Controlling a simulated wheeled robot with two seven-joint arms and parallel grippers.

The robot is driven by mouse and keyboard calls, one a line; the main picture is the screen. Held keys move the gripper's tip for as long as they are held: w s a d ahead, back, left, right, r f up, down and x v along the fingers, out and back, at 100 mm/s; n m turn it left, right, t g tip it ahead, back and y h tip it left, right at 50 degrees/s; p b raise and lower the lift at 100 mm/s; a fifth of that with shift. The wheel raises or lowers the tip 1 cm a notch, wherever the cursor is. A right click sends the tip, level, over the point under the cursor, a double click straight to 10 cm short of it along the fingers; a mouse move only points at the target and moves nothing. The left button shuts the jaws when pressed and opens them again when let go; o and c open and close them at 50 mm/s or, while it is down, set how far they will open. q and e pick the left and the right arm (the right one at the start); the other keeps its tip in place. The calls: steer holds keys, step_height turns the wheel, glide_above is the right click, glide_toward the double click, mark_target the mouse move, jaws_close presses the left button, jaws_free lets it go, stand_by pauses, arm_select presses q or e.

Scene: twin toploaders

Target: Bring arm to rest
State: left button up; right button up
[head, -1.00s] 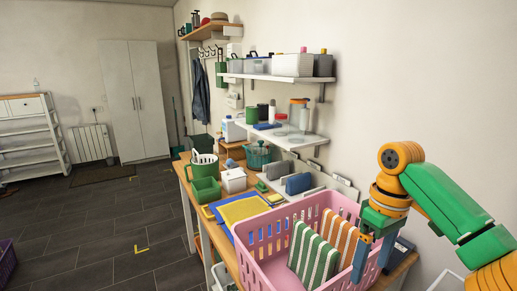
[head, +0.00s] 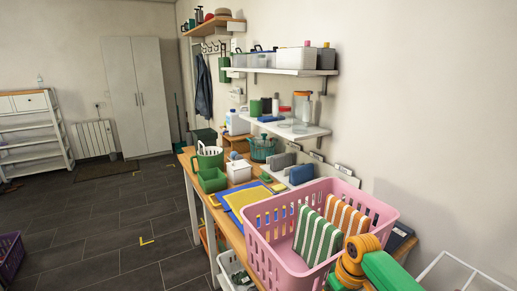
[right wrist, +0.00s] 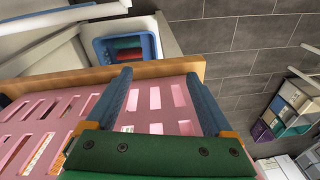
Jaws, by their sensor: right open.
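My right arm (head: 355,262) comes in at the bottom right of the head view, beside the near end of the pink basket (head: 378,207). Its gripper is mostly cut off there by the bottom edge. In the right wrist view my right gripper (right wrist: 158,73) is open, with two blue fingers apart and nothing between them. The fingers show over the pink basket's slotted wall (right wrist: 60,110) and the wooden table edge (right wrist: 165,69). I cannot tell whether they touch it. My left gripper is not in view.
A green-and-white striped cloth (head: 318,238) and an orange-and-white one (head: 347,217) stand in the basket. A yellow-and-blue mat (head: 240,199), green bin (head: 212,180) and white box (head: 239,171) lie behind. A wall shelf (head: 285,71) hangs above.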

steer(key=s+f+m+b, duration=0.1)
steer(key=s+f, duration=0.6)
steer(key=f, duration=0.6)
steer(key=s+f+m+b, duration=0.1)
steer(key=s+f, duration=0.5)
steer(key=f, duration=0.7)
steer(key=s+f, duration=0.5)
steer(key=s, duration=0.8)
steer(key=s+f+h+b, duration=0.1)
steer(key=s+f, duration=0.4)
steer(key=s, duration=0.8)
steer(key=shift+s+d+f, duration=0.15)
steer(key=shift+s+f, duration=0.05)
steer(key=shift+s, duration=0.1)
